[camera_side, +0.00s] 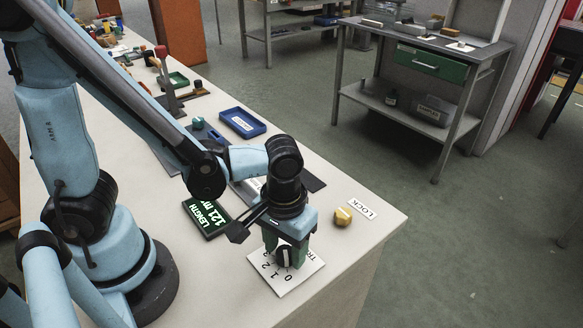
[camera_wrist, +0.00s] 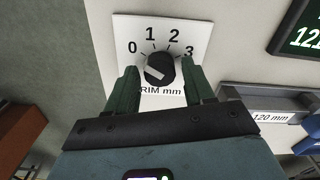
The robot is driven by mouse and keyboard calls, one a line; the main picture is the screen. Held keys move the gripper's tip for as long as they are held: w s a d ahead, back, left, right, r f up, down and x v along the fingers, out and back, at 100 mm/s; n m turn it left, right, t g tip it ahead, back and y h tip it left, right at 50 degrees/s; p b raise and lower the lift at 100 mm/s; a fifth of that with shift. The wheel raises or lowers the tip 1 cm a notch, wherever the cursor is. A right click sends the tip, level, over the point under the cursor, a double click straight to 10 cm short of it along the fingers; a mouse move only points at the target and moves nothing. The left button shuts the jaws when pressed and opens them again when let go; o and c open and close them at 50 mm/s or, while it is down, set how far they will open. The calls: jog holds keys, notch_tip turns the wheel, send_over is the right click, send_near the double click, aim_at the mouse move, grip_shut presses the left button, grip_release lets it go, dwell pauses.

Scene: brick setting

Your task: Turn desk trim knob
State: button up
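The trim knob (camera_side: 284,257) is black with a white pointer line. It sits on a white dial plate (camera_side: 292,284) marked 0, 1, 2, 3 and "TRIM mm", its first letter hidden in the wrist view. In the wrist view, the gripper (camera_wrist: 160,82) is open, with a gap between each finger and the knob.
A brass knob (camera_side: 343,216) beside a "LOCK" label (camera_side: 362,209) lies right of the gripper. A display (camera_side: 206,216) reading "LENGTH 121 m" is to the left. A blue tray (camera_side: 243,123) and tools lie farther back. The bench edge is close to the plate.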

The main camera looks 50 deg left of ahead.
jog(key=c, duration=0.8)
jog(key=m, duration=0.3)
jog(key=shift+m, duration=2.4)
jog(key=o, duration=1.1)
jog(key=shift+c, duration=0.2)
